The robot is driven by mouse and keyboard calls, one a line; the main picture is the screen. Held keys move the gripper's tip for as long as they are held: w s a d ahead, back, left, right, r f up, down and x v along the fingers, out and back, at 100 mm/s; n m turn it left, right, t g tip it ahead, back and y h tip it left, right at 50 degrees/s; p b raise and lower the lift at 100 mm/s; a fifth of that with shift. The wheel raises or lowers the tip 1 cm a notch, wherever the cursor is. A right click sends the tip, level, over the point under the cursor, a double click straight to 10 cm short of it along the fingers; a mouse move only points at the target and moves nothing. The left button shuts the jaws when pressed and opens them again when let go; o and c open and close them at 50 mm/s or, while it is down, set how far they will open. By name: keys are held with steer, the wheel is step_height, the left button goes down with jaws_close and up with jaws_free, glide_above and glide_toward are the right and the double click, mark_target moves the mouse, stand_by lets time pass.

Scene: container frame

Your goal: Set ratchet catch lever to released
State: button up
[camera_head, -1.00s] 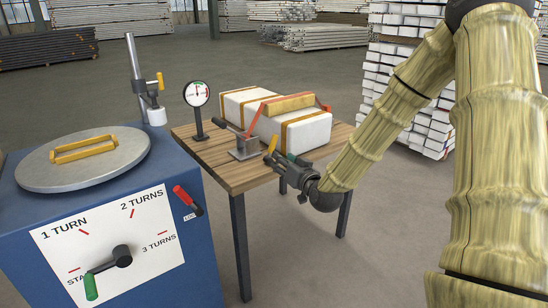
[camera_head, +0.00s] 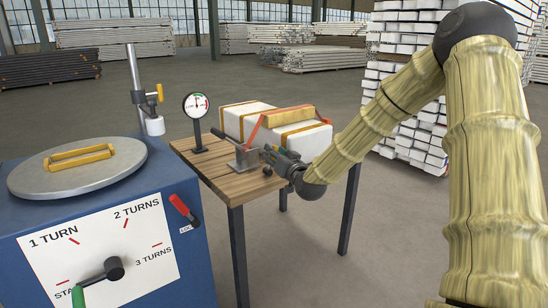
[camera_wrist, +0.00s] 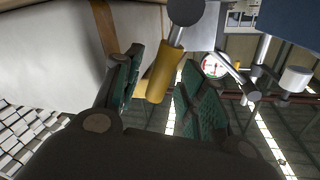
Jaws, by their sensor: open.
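The ratchet (camera_head: 246,157) is a grey metal block on the wooden table, with a dark-handled bar (camera_head: 222,134) sticking out to the left. A small lever with a yellow grip shows large in the wrist view (camera_wrist: 165,76); it appears to be the catch lever. In the head view my gripper mostly hides it. My gripper (camera_head: 268,156) is beside the ratchet's right side. In the wrist view its green-padded fingers (camera_wrist: 161,62) are apart, with the yellow grip between them and a visible gap to the right finger. Contact with the left finger cannot be told.
A white strapped bundle (camera_head: 300,140) lies behind the ratchet on the table (camera_head: 215,176). A dial gauge (camera_head: 196,106) stands at left. A blue machine (camera_head: 190,258) with a turn dial and round lid fills the left foreground.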

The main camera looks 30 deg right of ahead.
steer(key=shift+w, duration=0.65)
steer(key=shift+c, duration=0.5)
steer(key=shift+d, duration=0.1)
jaws_close()
